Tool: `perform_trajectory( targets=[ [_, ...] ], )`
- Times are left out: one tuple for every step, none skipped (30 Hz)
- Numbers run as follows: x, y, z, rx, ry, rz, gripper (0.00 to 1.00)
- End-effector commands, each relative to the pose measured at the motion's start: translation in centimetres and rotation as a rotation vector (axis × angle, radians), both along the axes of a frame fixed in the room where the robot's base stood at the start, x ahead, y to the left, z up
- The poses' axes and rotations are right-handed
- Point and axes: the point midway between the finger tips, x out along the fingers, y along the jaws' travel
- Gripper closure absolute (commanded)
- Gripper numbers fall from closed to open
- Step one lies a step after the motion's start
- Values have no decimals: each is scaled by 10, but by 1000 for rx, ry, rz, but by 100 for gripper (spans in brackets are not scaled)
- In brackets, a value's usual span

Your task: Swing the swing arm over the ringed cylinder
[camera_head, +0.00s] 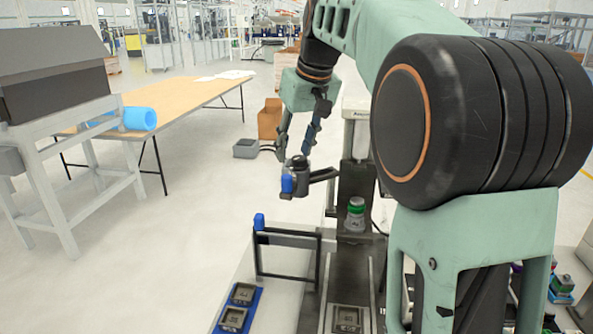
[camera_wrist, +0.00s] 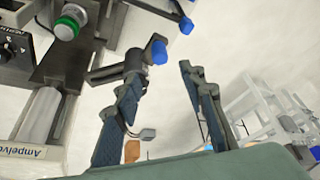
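The swing arm (camera_head: 323,175) is a dark link reaching left from an upright column, with a dark block and blue end piece (camera_head: 288,183). The swing arm also shows in the wrist view (camera_wrist: 104,75). The ringed cylinder (camera_head: 356,215), pale with a green ring, stands right of and below the swing arm's end; it is at the wrist view's upper left (camera_wrist: 68,24). My gripper (camera_head: 294,156) is open, fingers down, just above the swing arm's end. In the wrist view my gripper (camera_wrist: 158,76) has a clear gap, with the end beside the left finger. Contact cannot be told.
A dark handle frame (camera_head: 287,278) with a blue knob stands in front, near a blue tray (camera_head: 238,309) with meters. A column (camera_head: 357,135) rises behind the swing arm. A wooden table (camera_head: 185,97) with a blue roll stands at left.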

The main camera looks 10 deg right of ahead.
Motion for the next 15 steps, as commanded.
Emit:
perform_trajectory(
  targets=[
    [2,1,-7,1,3,1,63],
    [3,1,-11,1,4,1,63],
    [5,2,-17,0,4,0,63],
    [7,3,-22,-1,5,0,63],
    [9,3,-27,-1,5,1,63],
    [12,4,-34,-1,5,1,63],
    [14,5,-39,-2,5,1,63],
    [16,5,-45,-2,4,1,63],
    [19,6,-52,-2,5,1,63],
    [21,7,-57,-2,5,1,63],
    [23,7,-62,-2,3,1,63],
    [26,8,-68,-2,3,1,63],
    [27,8,-72,-2,3,1,63],
    [29,9,-76,-3,2,0,63],
    [31,9,-81,-3,2,0,63]
  ],
)
